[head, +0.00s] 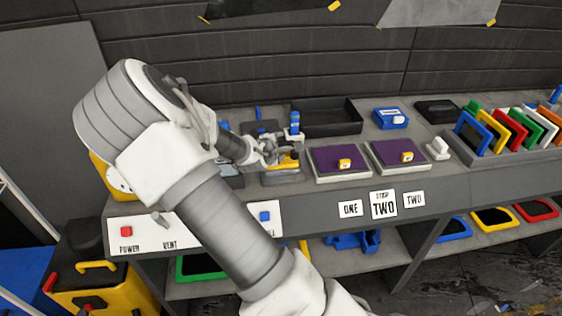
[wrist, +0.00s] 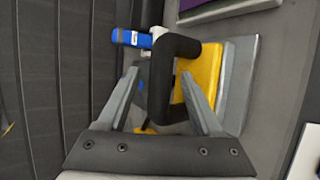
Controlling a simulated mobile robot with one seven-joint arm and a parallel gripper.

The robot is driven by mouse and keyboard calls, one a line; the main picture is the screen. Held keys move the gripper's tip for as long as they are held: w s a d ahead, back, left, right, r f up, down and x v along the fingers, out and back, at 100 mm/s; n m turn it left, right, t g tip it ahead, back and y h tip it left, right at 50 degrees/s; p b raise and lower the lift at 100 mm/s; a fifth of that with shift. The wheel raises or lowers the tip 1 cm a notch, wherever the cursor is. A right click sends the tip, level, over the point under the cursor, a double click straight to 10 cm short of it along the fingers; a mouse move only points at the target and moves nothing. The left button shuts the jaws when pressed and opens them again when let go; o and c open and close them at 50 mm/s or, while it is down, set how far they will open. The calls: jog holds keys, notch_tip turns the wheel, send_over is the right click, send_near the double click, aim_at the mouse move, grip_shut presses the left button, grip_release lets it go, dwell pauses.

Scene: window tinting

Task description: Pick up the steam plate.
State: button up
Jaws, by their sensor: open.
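What looks like the steam plate is a yellow block (head: 289,163) with a black loop handle, on a grey pad on the bench. In the wrist view the yellow block (wrist: 208,72) stands beside the black handle (wrist: 162,85). My gripper (head: 268,152) is at the block, and its fingers partly hide it in the head view. In the wrist view my gripper (wrist: 160,76) is open, one finger on each side of the handle's bar, with gaps visible. The handle's far end and contact with the fingertips are not clear.
A blue-topped upright tool (head: 295,123) stands close behind the gripper; its blue part (wrist: 132,38) shows in the wrist view. Two purple-topped plates (head: 333,158) lie to the right. A black tray (head: 326,117) is behind. Coloured frames (head: 505,130) stand at the far right.

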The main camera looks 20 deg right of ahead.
grip_shut()
dwell(1.3)
